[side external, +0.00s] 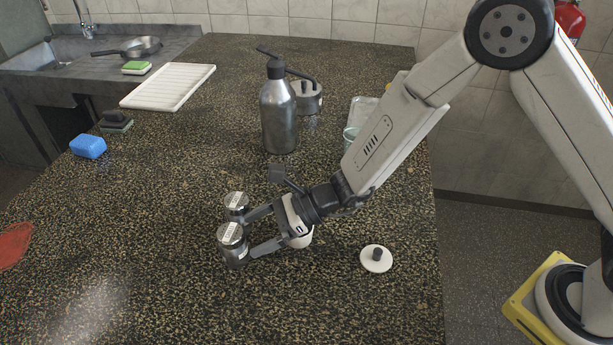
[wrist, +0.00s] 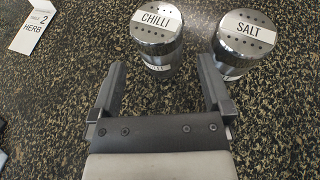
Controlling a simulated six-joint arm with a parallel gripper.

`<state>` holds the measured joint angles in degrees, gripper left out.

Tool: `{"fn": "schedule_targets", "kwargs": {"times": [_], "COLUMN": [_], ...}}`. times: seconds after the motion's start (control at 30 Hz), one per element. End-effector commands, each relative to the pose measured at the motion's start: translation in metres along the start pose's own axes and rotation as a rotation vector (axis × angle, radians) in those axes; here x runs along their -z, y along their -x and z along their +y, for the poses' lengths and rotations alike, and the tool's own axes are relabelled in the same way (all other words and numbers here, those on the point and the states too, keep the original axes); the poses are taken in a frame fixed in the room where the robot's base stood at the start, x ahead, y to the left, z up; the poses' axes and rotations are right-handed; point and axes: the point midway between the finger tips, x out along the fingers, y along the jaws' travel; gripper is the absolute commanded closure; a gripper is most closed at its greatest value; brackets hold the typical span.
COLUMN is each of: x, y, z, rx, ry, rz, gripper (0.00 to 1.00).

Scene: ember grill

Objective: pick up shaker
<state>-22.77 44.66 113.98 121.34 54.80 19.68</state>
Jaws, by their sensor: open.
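Two metal shakers stand upright side by side on the speckled counter. In the wrist view the shaker labelled CHILLI (wrist: 157,38) is ahead of the gap between my fingers, and the one labelled SALT (wrist: 243,45) is beyond the right finger. The side external view shows a nearer shaker (side external: 232,243) and a farther shaker (side external: 236,205), whose labels I cannot read there. My gripper (side external: 253,232) is low, with its fingers spread and close to the shakers. It is open and empty in the wrist view (wrist: 162,80). The task does not name which shaker.
A white lid with a dark knob (side external: 376,259) lies right of my gripper. A metal bottle (side external: 278,115) stands behind.

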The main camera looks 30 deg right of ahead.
Motion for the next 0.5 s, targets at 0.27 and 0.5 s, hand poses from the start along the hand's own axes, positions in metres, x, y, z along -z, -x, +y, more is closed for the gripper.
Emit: {"fn": "schedule_targets", "kwargs": {"times": [0.27,0.5], "x": [0.001,0.001], "y": [-0.030,-0.035], "z": [0.001,0.001], "rx": [-0.002,-0.001], "ry": [-0.001,-0.001], "rz": [0.002,0.002], "gripper": [0.00,0.00]}}
